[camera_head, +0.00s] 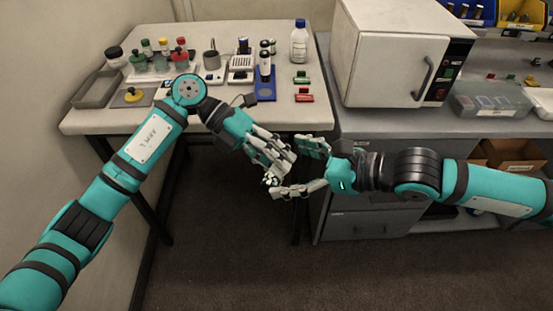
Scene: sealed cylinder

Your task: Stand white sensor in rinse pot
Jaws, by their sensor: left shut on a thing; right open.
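My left gripper (279,168) is shut on a small whitish thing (269,179) in front of the table. It looks like the white sensor, but the fingers hide most of it. My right gripper (286,167) is open, with its fingers spread on either side of the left fingertips. The two grippers are very close together; I cannot tell whether they touch. A small grey metal pot (211,60), which looks like the rinse pot, stands upright on the table behind my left arm.
The white table (178,37) holds a grey tray (97,90), several capped jars, a blue stand (265,88), a clear bottle (299,42) and red and green blocks. A white oven (390,55) stands on the right counter. The floor below the grippers is clear.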

